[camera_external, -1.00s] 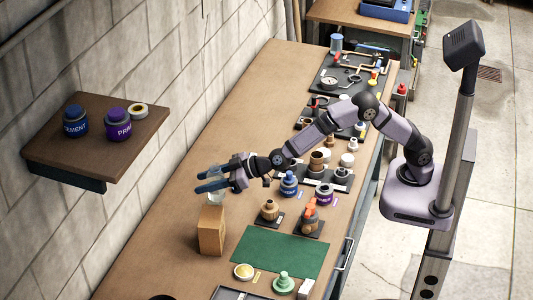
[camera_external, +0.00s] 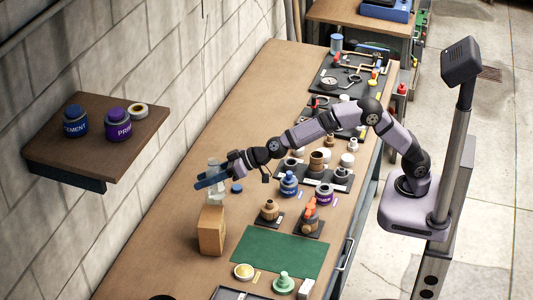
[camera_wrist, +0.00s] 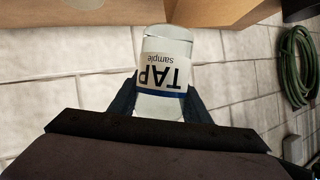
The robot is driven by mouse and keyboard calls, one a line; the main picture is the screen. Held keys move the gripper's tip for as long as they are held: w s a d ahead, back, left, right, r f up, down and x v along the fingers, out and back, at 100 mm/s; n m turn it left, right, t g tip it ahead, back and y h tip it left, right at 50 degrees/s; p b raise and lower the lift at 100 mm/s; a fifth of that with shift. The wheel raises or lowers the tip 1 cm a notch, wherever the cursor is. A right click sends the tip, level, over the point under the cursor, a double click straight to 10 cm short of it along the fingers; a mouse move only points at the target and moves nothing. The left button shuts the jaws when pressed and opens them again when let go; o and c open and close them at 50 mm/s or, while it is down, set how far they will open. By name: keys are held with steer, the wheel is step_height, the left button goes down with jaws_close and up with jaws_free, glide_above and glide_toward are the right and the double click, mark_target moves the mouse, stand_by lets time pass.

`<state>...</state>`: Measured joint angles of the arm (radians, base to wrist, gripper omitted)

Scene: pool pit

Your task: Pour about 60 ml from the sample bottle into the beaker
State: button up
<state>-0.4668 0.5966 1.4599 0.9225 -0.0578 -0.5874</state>
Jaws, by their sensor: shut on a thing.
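My gripper (camera_external: 210,181) is shut on the clear sample bottle (camera_external: 213,164), whose label reads "TAP sample" in the wrist view (camera_wrist: 165,75). The bottle stands about upright between the blue fingers, over the bench near the wall. Its lower part shows just above a wooden block (camera_external: 211,232); I cannot tell whether it touches the block. The label appears upside down in the wrist view, where bench-like brown surfaces lie at the top. I cannot make out a beaker in either view.
A small blue cap-like piece (camera_external: 236,188) lies on the bench right of my gripper. Blue and purple jars (camera_external: 289,184) and other fittings stand to the right. A green mat (camera_external: 280,251) lies in front. A wall shelf (camera_external: 120,155) is at left. A green hose (camera_wrist: 297,65) shows at right in the wrist view.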

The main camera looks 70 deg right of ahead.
step_height(320, 180, down, 3)
steer(key=m+g+y, duration=0.1)
steer(key=m+y, duration=0.2)
steer(key=m+g+y, duration=0.1)
steer(key=m+y, duration=0.1)
steer(key=m, duration=0.2)
steer(key=shift+w+d+r+g+y+p, duration=0.1)
steer(key=shift+d+r+g+y+p, duration=0.05)
steer(key=shift+g+y+p, duration=0.2)
stand_by(0.7)
steer(key=shift+w+d+m+y+b, duration=0.15)
steer(key=shift+m+y+b, duration=0.2)
steer(key=shift+m+b, duration=0.2)
